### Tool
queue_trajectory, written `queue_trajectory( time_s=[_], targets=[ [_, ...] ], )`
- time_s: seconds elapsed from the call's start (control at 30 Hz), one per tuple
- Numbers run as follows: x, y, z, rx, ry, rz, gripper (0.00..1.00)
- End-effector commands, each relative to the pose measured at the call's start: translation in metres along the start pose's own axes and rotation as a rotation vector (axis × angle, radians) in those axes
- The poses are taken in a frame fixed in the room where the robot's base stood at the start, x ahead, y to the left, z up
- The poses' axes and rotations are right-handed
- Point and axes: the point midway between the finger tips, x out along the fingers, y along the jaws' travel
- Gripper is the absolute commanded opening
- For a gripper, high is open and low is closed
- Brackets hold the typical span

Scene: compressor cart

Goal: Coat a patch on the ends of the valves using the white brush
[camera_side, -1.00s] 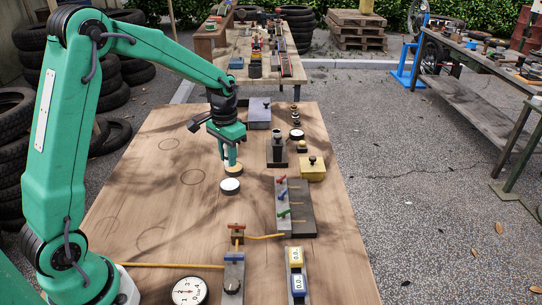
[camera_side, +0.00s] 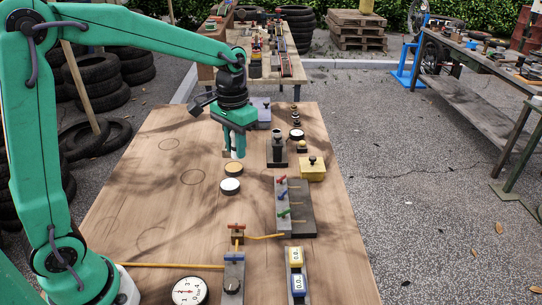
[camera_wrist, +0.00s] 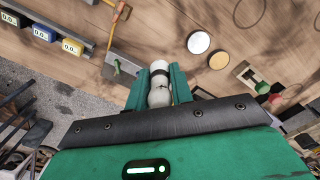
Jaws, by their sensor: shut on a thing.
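My gripper (camera_side: 238,143) is shut on the white brush (camera_side: 238,154), which points down above the table, just above and behind the tan-topped round pot (camera_side: 233,169). In the wrist view the pale brush (camera_wrist: 159,95) is clamped between the green jaws. A white-topped round pot (camera_side: 230,186) stands in front of the tan one. The valves are on a grey block (camera_side: 300,215) to the right: a red handle (camera_side: 282,180), a blue one (camera_side: 282,196) and a green one (camera_side: 283,212). The brush tip looks clear of the pots; its coating cannot be made out.
A yellow box (camera_side: 312,170) and a dark block with a cylinder (camera_side: 277,150) stand behind the valve block. The table's left half is mostly clear.

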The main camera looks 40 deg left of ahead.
Motion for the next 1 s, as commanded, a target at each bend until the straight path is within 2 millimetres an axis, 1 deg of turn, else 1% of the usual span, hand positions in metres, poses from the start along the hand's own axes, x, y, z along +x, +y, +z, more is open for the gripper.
queue_trajectory(
  time_s=[0.17, 0.27, 0.47, 0.67, 1.0],
  targets=[
    [0.003, 0.003, -0.013, 0.000, -0.001, 0.000, 0.00],
    [0.005, 0.005, -0.026, 0.001, -0.001, 0.000, 0.00],
    [0.014, 0.012, -0.060, 0.002, -0.002, 0.000, 0.00],
    [0.027, 0.022, -0.097, 0.001, -0.001, 0.000, 0.00],
    [0.059, 0.041, -0.151, 0.001, -0.002, 0.000, 0.00]
  ],
)
